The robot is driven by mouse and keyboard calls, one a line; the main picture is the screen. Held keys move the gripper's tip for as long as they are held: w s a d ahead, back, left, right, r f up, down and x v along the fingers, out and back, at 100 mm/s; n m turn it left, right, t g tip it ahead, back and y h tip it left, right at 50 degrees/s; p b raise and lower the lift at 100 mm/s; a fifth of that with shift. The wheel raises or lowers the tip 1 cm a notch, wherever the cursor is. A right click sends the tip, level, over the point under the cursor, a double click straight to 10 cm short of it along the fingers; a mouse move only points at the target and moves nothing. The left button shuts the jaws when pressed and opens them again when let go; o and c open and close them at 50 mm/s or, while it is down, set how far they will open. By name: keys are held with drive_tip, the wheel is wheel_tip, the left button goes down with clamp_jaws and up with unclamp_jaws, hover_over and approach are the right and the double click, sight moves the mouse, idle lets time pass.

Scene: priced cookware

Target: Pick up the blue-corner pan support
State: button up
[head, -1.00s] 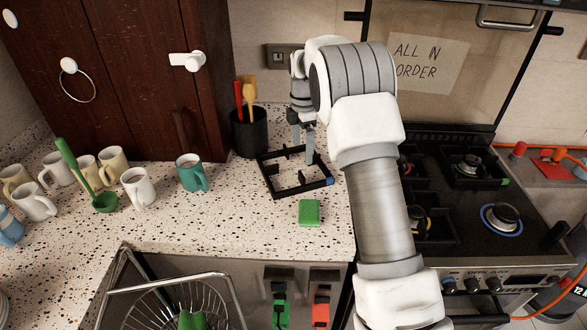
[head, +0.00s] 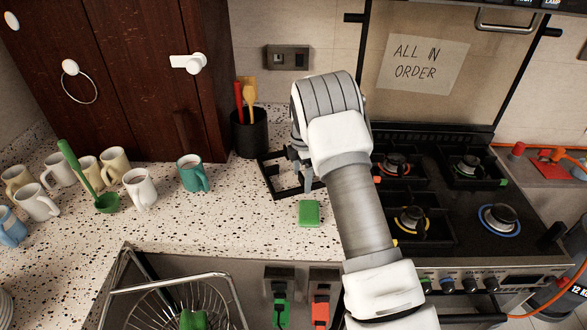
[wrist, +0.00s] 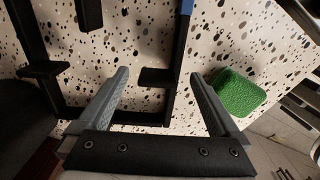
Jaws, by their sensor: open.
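The pan support is a black square frame (head: 284,195) lying flat on the speckled counter, left of the stove. Its right part is partly hidden by my arm in the head view. In the wrist view a blue section (wrist: 186,6) shows at the top of one bar (wrist: 176,60). My gripper (wrist: 160,75) is open, with that bar and a short inward prong (wrist: 155,77) between its two grey fingers in the picture. I cannot tell how far the fingertips are above the counter. In the head view my gripper (head: 301,178) is over the frame.
A green sponge (head: 309,213) lies just in front of the frame; it shows beside the right finger in the wrist view (wrist: 238,92). A black utensil holder (head: 249,135) stands behind left. A teal mug (head: 193,174) stands left. The stove (head: 440,215) is right.

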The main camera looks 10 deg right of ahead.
clamp_jaws()
idle(0.4)
drive_tip(key=shift+r, duration=0.2)
drive_tip(key=shift+r, duration=0.3)
drive_tip(key=r, duration=0.3)
drive_tip(key=shift+d+r+b, duration=0.25)
drive_tip(key=shift+r+b, duration=0.05)
drive_tip(key=shift+b, duration=0.1)
drive_tip(key=s+d+r+b, duration=0.1)
drive_tip(key=s+d+r, duration=0.5)
drive_tip(key=d, duration=0.3)
drive_tip(key=shift+d+r, duration=0.25)
drive_tip(key=shift+r, duration=0.05)
